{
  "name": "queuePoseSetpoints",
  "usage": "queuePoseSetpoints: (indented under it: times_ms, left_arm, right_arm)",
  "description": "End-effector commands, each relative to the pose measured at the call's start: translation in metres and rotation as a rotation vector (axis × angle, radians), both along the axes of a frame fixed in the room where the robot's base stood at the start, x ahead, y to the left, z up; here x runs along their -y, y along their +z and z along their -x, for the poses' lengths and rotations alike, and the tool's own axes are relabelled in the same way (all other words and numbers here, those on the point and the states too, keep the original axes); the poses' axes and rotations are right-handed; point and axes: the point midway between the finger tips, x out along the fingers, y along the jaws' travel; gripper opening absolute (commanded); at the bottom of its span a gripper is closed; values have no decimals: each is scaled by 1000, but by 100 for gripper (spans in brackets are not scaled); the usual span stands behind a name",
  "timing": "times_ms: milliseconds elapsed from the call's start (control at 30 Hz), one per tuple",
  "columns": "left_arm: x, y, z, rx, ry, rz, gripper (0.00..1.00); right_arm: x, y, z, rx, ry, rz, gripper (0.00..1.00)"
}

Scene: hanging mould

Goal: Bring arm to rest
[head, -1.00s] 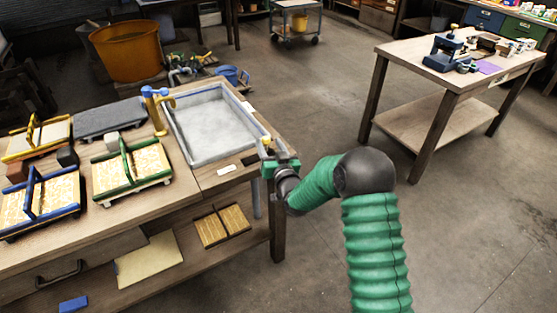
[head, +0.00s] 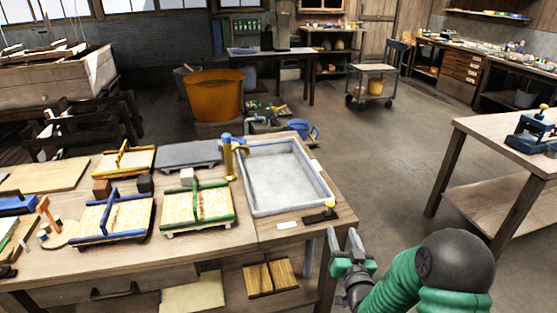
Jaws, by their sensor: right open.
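My right gripper (head: 347,244) is open and empty, held just off the right end of the workbench (head: 210,259). Its green sleeved arm comes in from the lower right. Moulds with a green frame (head: 198,207), a blue frame (head: 113,219) and a yellow frame (head: 125,159) rest on the bench. My left gripper is not in view.
A grey basin (head: 283,175) with a yellow tap (head: 229,157) fills the bench's right end. A second table (head: 480,135) stands at the right with a blue device on it. An orange tub (head: 213,95) and a cart (head: 376,70) stand behind. The floor between the tables is clear.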

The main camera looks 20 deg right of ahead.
Motion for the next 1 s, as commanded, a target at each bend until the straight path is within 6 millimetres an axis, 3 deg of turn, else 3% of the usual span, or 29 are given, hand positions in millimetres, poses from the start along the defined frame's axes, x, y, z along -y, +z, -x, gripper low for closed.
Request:
queuePoseSetpoints:
  times_ms: [133, 233, 400, 667, 733, 800, 1000]
  left_arm:
    - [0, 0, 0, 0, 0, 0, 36]
    - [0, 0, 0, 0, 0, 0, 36]
    - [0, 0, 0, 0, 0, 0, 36]
    - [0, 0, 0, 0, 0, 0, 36]
    - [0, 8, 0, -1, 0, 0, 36]
    - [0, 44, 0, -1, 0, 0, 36]
    - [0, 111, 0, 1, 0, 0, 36]
  right_arm:
    - [-28, -16, 2, -184, 59, 17, 50]
    - [-60, -39, 25, -435, 119, 34, 50]
    - [-98, -70, 97, -826, 194, 46, 50]
    - [-134, -80, 214, -1250, 282, 38, 50]
    - [-140, -70, 243, -1341, 304, 34, 50]
    - [-138, -36, 239, -1336, 299, 32, 50]
    - [-138, 30, 238, -1336, 298, 31, 50]
